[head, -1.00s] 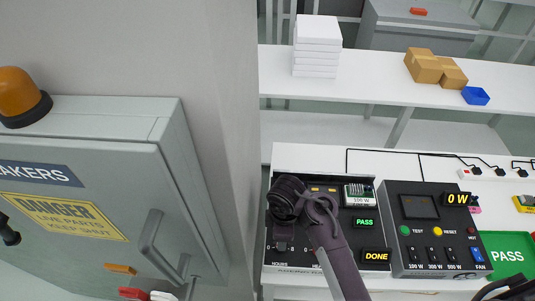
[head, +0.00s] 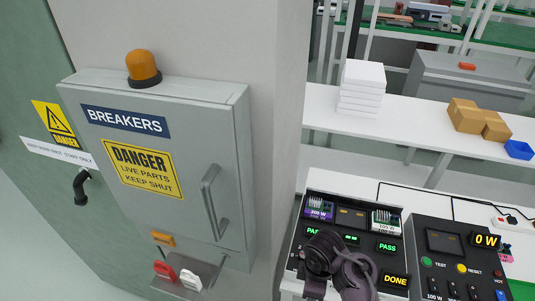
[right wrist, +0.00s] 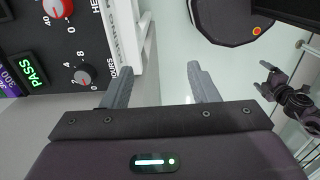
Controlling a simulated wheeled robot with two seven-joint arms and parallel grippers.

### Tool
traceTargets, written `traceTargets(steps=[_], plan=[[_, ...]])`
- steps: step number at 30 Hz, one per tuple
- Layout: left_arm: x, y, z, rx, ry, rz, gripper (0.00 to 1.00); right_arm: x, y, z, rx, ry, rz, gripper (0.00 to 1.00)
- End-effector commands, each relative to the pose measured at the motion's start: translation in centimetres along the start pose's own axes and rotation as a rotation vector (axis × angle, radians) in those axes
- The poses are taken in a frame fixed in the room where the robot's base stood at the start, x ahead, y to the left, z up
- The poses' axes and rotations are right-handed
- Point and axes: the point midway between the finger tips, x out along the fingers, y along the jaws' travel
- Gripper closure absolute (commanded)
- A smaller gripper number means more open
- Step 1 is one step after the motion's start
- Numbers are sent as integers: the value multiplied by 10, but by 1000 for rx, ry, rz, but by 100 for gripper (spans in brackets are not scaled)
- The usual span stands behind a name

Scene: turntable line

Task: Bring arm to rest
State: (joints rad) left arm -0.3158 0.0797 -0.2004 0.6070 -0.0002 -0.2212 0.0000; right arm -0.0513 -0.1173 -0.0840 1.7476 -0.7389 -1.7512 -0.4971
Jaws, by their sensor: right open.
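My right gripper (right wrist: 157,70) is open in the right wrist view, its two grey fingers spread with nothing between them. The black station with dials (right wrist: 75,45) lies beside and beyond the left finger. In the head view, a dark arm of mine (head: 335,265) stands in front of that station (head: 365,242) and hides part of its face; no fingertips show there. My left gripper cannot be made out.
A grey breaker cabinet (head: 225,130) with a handle stands at the left, next to a wall column. A test panel (head: 415,235) reading 0 W is at the right. Behind, a white shelf (head: 415,115) carries white boxes (head: 361,85), cartons (head: 466,116) and a blue bin (head: 518,150).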

Motion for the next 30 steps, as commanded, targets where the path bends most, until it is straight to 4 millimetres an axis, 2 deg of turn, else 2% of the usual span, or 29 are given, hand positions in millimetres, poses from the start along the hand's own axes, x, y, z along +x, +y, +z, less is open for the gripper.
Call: traceTargets(steps=[1,3,5,11,17,20,23,26,27,30], plan=[[0,-2,-13,0,18,-3,11,0,0,0,0,0,0,46],[3,-4,-25,0,37,-4,11,12,-3,-2,13,9,-12,46],[5,-4,-30,0,46,-5,11,21,-5,-4,27,21,-20,46],[14,-3,-25,0,39,-4,11,58,-14,-10,89,59,-54,46],[28,-3,-23,0,36,-4,11,113,-28,-16,187,107,-99,46],[37,-3,-21,0,35,-5,11,150,-40,-17,258,131,-125,46],[49,-3,-18,0,31,-4,11,196,-56,-14,350,154,-150,46],[65,-2,-13,0,26,-3,11,258,-80,-5,479,168,-173,46],[72,-2,-12,0,24,-3,11,285,-92,3,538,170,-177,46],[89,-2,-11,0,24,-3,11,351,-124,27,689,166,-168,46]])
